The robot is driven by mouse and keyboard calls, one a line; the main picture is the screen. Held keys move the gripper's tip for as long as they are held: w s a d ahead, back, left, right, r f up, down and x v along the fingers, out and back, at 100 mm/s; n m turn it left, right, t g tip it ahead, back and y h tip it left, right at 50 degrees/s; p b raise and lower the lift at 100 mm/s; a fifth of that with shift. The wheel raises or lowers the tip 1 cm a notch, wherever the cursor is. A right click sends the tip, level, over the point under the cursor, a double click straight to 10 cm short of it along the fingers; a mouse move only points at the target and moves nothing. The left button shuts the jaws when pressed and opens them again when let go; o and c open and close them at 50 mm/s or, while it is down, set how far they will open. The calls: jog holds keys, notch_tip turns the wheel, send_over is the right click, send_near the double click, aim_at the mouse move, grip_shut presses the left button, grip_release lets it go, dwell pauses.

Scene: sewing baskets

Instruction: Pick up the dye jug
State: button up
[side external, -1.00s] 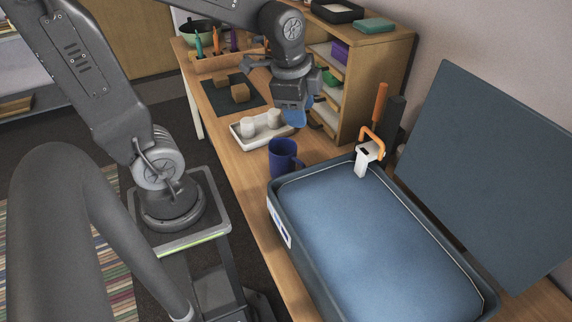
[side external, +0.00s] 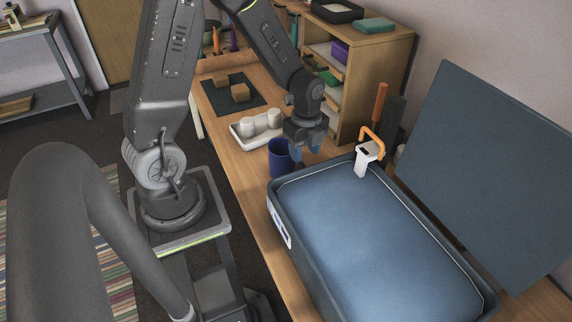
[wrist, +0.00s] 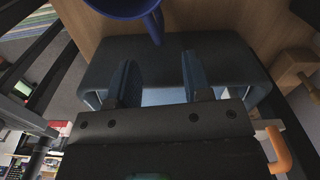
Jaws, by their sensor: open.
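The dye jug appears to be the dark blue mug-shaped vessel (side external: 279,156), upright on the wooden table in front of the blue basket. In the wrist view the blue jug (wrist: 122,8) is at the top edge, partly cut off, with its handle pointing down toward the fingers. My gripper (side external: 308,149) is low beside the jug, on its right in the side view, and hides part of it. In the wrist view my gripper (wrist: 160,75) is open, with its two blue fingers apart and nothing between them. I cannot tell whether a finger touches the handle.
The large blue basket (side external: 281,224) with its raised lid (side external: 490,165) stands close to the jug. A white and orange clamp-like piece (side external: 367,152) is at its rim. A white tray (side external: 240,134) with white cups is behind the jug; a wooden shelf (side external: 368,50) stands at the back.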

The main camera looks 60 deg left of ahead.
aim_at(304, 164)
jog(key=shift+d+f, duration=0.1)
jog(key=shift+f, duration=2.8)
jog(key=shift+c, duration=0.4)
grip_shut()
